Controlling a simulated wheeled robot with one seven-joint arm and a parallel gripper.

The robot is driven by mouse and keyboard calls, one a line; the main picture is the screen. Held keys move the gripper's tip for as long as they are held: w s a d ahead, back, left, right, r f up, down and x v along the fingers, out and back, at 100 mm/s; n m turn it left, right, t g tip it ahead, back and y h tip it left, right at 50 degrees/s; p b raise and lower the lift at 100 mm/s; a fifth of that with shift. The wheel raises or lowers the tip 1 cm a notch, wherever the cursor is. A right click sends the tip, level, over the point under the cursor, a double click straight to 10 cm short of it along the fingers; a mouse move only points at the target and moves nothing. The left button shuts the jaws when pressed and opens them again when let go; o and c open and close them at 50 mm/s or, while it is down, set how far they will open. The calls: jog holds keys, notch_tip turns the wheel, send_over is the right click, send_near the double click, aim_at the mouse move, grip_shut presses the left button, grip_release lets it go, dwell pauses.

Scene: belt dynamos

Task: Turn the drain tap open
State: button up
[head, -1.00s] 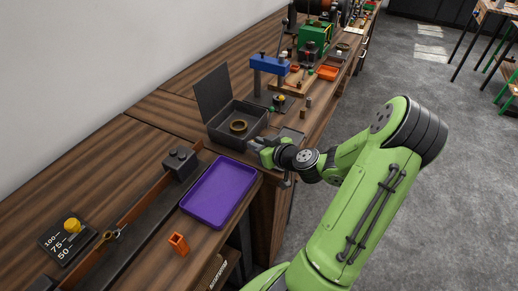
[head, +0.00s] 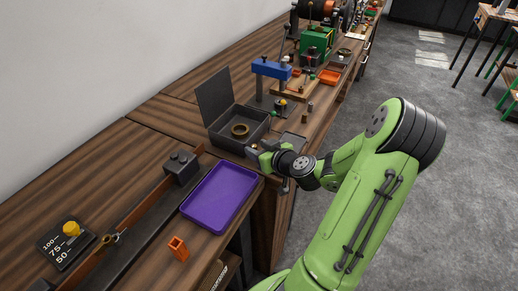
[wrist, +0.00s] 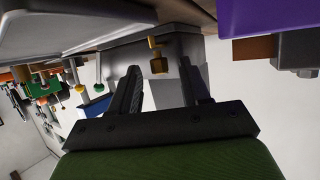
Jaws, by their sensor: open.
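A small brass fitting (wrist: 157,56), which looks like the drain tap, hangs at the edge of a grey surface in the wrist view. It lies between my two dark fingers, near their tips; I cannot tell whether either touches it. My gripper (wrist: 158,66) is open, with a gap on both sides of the brass piece. In the head view, my gripper (head: 262,156) is at the bench's front edge, beside the dark grey open-lidded box (head: 222,138). The tap is hidden there behind my gripper and wrist.
A purple tray (head: 221,197) lies just left of my wrist, also close in the wrist view (wrist: 262,16). A brass ring (head: 240,130) sits in the box. A blue press (head: 271,68) stands farther back. Open floor lies right of the bench.

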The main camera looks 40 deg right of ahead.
jog(key=b+v, duration=0.5)
jog(key=v, duration=1)
jog(key=shift+s+r+b, duration=0.2)
jog(key=shift+s+b, duration=0.1)
jog(key=shift+s, duration=0.05)
jog(key=shift+a, duration=0.1)
jog(key=shift+w, duration=0.1)
